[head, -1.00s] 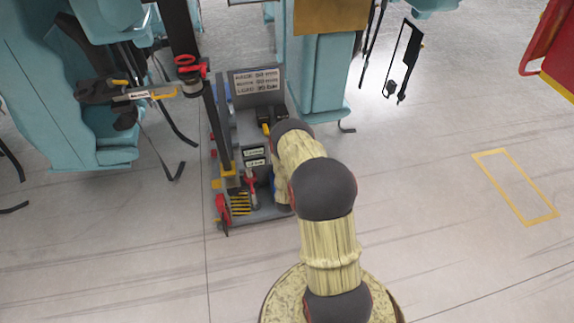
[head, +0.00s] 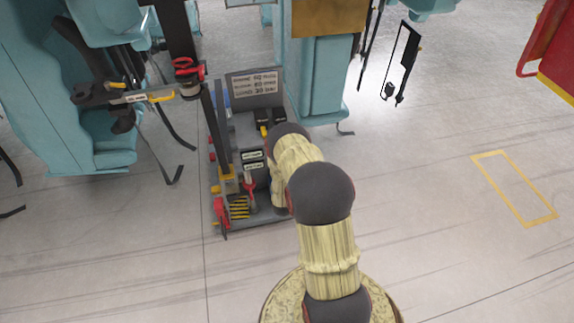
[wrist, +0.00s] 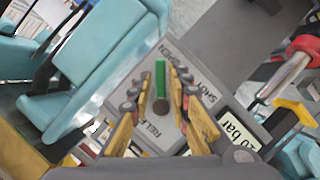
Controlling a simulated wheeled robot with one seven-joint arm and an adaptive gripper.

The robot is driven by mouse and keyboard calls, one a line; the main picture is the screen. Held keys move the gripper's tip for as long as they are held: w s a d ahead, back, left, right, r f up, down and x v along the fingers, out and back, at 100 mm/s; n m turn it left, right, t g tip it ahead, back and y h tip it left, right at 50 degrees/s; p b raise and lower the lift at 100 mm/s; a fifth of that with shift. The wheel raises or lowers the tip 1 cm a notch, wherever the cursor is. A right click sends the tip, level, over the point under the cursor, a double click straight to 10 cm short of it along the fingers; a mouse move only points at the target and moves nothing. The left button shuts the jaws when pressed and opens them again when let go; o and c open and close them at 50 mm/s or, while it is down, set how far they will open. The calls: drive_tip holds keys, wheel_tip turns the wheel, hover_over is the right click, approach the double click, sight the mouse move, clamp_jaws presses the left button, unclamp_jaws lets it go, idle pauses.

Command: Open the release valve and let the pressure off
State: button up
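In the wrist view a green lever (wrist: 160,76) stands out from a grey panel (wrist: 118,76), with a dark round hub (wrist: 160,105) below it. Lettering on the panel starts "REL", and a partly hidden word looks like "OPEN". My gripper (wrist: 162,84) is open, with one yellow finger on each side of the lever and hub. Gaps show on both sides; whether a fingertip touches the panel I cannot tell. A "20 bar" readout (wrist: 238,132) sits right of the fingers. In the head view my arm hides the gripper and lever.
The grey equipment cart (head: 262,216) carries a lettered board (head: 255,86) and a dark upright post (head: 216,130). In the wrist view a red-and-silver part (wrist: 290,72) stands at the right. Teal seats (head: 88,120) stand left.

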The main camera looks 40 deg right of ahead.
drive_tip(key=shift+o, duration=0.8)
drive_tip(key=shift+s+f, duration=0.1)
drive_tip(key=v, duration=1.2)
